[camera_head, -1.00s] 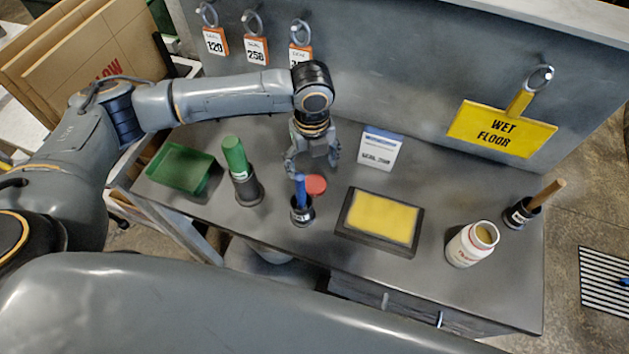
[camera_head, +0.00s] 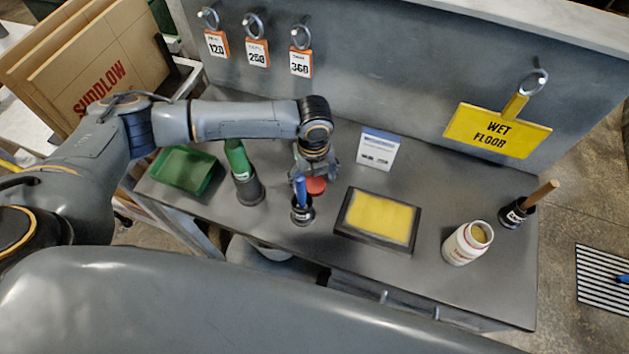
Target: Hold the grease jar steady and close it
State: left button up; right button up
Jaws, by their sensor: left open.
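The grease jar (camera_head: 462,246) is a white jar with red lettering near the right end of the grey bench. Its top is open and shows yellowish contents. A red round lid (camera_head: 316,186) lies on the bench near the middle, just behind a blue-handled tool in a black cup. My left gripper (camera_head: 317,178) is open, pointing down right over the red lid. Its fingers partly hide the lid, and I cannot tell whether they touch it. My right gripper is not in view.
The blue-handled tool (camera_head: 301,191) stands close in front of the lid. A yellow pad in a black tray (camera_head: 345,229), a green bottle (camera_head: 236,158), a green tray (camera_head: 207,178), a white card (camera_head: 379,149) and a wooden-handled brush (camera_head: 540,193) stand around. Bench (camera_head: 290,236) front is clear.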

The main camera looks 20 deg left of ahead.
aim_at(314, 181)
pick_arm(q)
jog(key=shift+c, duration=0.2)
jog(key=c, duration=0.9)
notch_tip(314, 181, up, 10)
jog(key=b, duration=0.2)
